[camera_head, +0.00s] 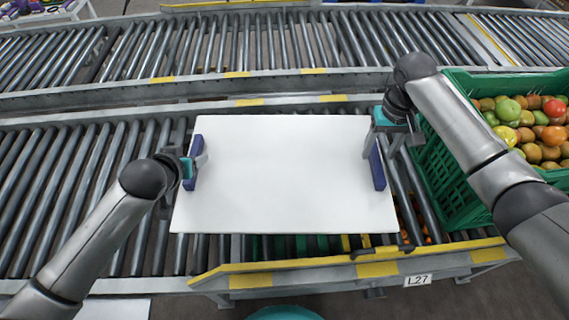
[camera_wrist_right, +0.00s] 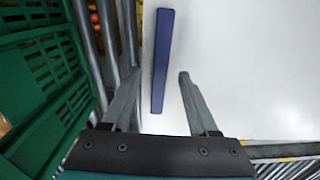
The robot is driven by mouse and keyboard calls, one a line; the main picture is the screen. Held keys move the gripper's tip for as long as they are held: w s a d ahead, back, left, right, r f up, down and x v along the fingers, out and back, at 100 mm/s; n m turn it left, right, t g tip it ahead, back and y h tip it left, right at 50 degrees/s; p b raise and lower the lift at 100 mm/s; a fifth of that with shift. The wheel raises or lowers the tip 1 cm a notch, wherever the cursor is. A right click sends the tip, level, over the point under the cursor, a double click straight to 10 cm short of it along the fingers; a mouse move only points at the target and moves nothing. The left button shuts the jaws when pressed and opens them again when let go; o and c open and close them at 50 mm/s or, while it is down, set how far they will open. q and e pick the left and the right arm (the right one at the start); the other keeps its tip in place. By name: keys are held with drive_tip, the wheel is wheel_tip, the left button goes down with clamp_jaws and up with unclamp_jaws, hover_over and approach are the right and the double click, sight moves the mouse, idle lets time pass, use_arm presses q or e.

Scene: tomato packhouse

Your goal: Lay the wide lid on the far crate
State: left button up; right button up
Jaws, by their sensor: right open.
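The wide lid (camera_head: 285,175) is a white flat board with a blue bar handle on its left (camera_head: 196,162) and right (camera_head: 377,167) sides. It lies over the near roller conveyor; what is directly under it is hidden. My right gripper (camera_head: 378,146) is open at the right handle. In the right wrist view its fingers (camera_wrist_right: 159,76) stand apart on either side of the blue bar (camera_wrist_right: 163,60), with gaps. My left gripper (camera_head: 193,165) is at the left handle; whether its fingers are closed on it is unclear. A green crate (camera_head: 437,175) stands right of the lid.
The green crate is full of tomatoes and brown round fruit (camera_head: 530,125). The far roller conveyor (camera_head: 260,45) runs behind. Yellow-marked rail (camera_head: 310,268) edges the near side. Rollers left of the lid (camera_head: 70,190) are clear. Something green and orange shows below the lid's front edge.

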use_arm(q)
drive_tip(key=shift+x, duration=0.95)
use_arm(e)
drive_tip(key=shift+f, duration=1)
use_arm(q)
clamp_jaws()
use_arm(e)
clamp_jaws()
drive_tip(key=shift+r, duration=0.1)
